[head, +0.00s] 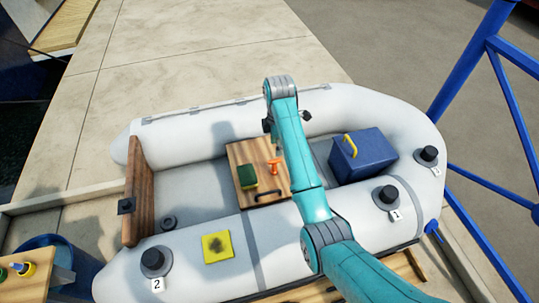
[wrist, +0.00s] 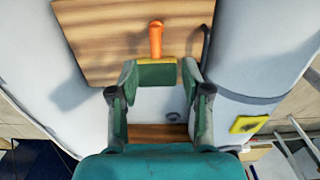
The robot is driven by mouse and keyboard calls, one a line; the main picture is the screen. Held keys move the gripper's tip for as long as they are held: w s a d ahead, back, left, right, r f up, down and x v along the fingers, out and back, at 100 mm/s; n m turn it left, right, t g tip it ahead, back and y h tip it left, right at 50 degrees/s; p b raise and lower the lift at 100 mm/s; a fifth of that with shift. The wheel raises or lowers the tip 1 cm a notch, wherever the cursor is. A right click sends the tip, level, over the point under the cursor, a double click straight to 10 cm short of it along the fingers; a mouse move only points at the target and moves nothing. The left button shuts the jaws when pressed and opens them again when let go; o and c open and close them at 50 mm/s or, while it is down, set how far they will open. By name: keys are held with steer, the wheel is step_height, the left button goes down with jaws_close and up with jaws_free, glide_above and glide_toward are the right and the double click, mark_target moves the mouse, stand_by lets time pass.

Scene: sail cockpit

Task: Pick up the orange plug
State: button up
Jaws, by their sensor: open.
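The orange plug (head: 273,166) stands on a wooden board (head: 240,152) inside the grey inflatable boat. In the wrist view the plug (wrist: 156,40) shows upright in the picture, just beyond my fingertips and apart from them. A green and yellow sponge (head: 246,176) lies on the board beside the plug. In the wrist view the sponge (wrist: 157,74) appears between the fingers of my gripper (wrist: 160,70), which are spread open and hold nothing. I cannot tell the height of the fingertips above the board. In the head view my arm hides most of the gripper.
A blue box (head: 365,158) with a yellow handle sits right of my arm in the boat. A wooden seat plank (head: 139,195) stands at the left. A yellow patch (head: 217,247) lies on the near tube, which also carries black fittings (head: 152,260). Blue posts (head: 473,60) rise at the right.

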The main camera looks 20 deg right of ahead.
mark_target(274, 160)
steer(key=shift+w+f, duration=0.15)
steer(key=shift+w, duration=0.15)
step_height(274, 160, down, 5)
steer(key=shift+r, duration=0.1)
steer(key=shift+a+f, duration=0.15)
steer(key=shift+f, duration=1.25)
steer(key=shift+a+f, duration=0.1)
steer(key=shift+f, duration=1.3)
jaws_close()
